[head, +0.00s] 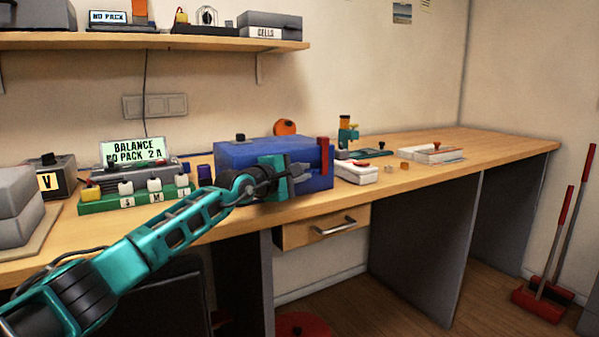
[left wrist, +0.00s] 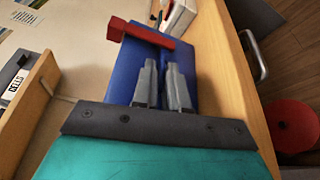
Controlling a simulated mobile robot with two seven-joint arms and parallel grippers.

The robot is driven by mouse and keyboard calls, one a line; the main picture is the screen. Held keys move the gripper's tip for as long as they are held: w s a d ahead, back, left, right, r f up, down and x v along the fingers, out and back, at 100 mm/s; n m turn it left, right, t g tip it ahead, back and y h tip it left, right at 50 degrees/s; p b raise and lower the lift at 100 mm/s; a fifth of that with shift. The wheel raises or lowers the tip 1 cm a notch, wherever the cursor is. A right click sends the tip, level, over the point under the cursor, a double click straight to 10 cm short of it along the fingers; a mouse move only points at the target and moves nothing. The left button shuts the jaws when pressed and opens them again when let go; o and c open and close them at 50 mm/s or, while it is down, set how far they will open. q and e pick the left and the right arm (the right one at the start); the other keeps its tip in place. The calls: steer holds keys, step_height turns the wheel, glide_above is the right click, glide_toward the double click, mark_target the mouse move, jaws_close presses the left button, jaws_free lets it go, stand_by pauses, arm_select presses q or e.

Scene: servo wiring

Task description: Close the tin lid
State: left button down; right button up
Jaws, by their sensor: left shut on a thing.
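The blue tin (head: 240,156) stands at the front of the bench, with blue faces that also show in the left wrist view (left wrist: 125,70). A red bar (head: 324,155) stands upright at its right end. It crosses the far end of the tin in the left wrist view (left wrist: 140,33). My left gripper (head: 298,172) is at the tin's front right. Its two grey fingers (left wrist: 163,80) lie close against the blue and are shut on what looks like the lid's edge. The fingers hide the pinched part. My right gripper is not in view.
A green tray (head: 120,205) with white-topped pieces and a balance display (head: 137,151) stand left of the tin. A white box (head: 356,173) is close at its right. A drawer handle (head: 336,226) projects below the bench edge.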

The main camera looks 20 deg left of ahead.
arm_select(q)
steer(key=shift+f, duration=0.6)
steer(key=c, duration=1.3)
jaws_free()
steer(key=shift+o, duration=0.2)
steer(key=shift+a+r, duration=0.1)
steer(key=shift+r, duration=0.05)
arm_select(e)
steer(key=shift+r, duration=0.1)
arm_select(q)
steer(key=shift+s+a+r, duration=0.1)
steer(key=shift+s, duration=0.2)
steer(key=p+v, duration=0.2)
steer(key=v, duration=1)
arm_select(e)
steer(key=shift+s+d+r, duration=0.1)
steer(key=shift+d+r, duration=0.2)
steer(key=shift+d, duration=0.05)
arm_select(q)
steer(key=shift+s, duration=0.1)
